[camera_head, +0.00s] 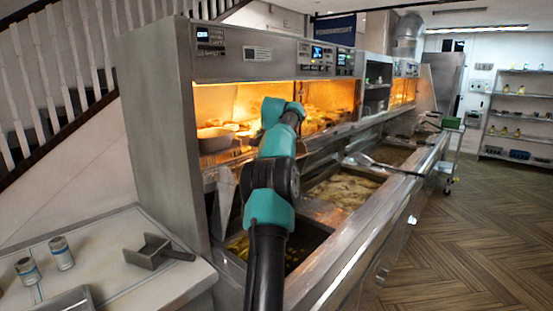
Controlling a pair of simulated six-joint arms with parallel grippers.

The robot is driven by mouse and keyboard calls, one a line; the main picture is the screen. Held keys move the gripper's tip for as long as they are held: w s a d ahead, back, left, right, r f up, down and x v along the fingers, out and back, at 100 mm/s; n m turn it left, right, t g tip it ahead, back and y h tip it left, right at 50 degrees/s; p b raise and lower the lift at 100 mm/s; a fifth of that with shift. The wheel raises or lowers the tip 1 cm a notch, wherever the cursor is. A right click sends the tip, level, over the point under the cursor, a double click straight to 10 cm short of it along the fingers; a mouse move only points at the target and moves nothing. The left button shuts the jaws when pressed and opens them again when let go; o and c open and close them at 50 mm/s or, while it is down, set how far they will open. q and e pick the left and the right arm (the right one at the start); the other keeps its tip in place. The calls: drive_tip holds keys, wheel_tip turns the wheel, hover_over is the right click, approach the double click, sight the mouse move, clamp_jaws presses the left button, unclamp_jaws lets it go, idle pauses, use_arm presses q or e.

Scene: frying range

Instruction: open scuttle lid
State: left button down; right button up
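One of my arms (269,207), teal and black, rises from the bottom middle in front of the frying range (155,120). Its far end (283,110) is in front of the lit upper compartment (222,101). No gripper fingers show; they are hidden or out of view. My other arm is not in view. I cannot make out for certain which part is the scuttle lid. Fryer pans with food (343,188) lie open along the range.
A pale counter (110,285) at lower left bears two small canisters (61,253) and a metal scoop-like box (150,250). A long-handled tool (385,165) lies across the range. A trolley (452,140) and wall shelves (520,115) stand right. The wooden floor (470,240) is clear.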

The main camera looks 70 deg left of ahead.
use_arm(q)
drive_tip(key=shift+a+f, duration=0.1)
drive_tip(key=shift+f, duration=0.2)
drive_tip(key=c, duration=1.2)
unclamp_jaws()
drive_tip(key=shift+s, duration=0.15)
drive_tip(key=shift+o, duration=1)
drive_tip(key=shift+r, duration=0.1)
drive_tip(key=shift+r, duration=0.15)
drive_tip(key=shift+r, duration=1.4)
drive_tip(key=shift+d+r, duration=0.2)
drive_tip(key=shift+r, duration=0.1)
drive_tip(key=shift+s+d, duration=0.1)
drive_tip(key=shift+d, duration=0.05)
drive_tip(key=s+d, duration=0.2)
drive_tip(key=d, duration=0.5)
drive_tip(key=s+d+r, duration=0.1)
drive_tip(key=s+d, duration=0.1)
drive_tip(key=d, duration=0.5)
drive_tip(key=shift+s+d+r, duration=0.15)
drive_tip(key=shift+s+d, duration=0.1)
drive_tip(key=shift+d, duration=0.05)
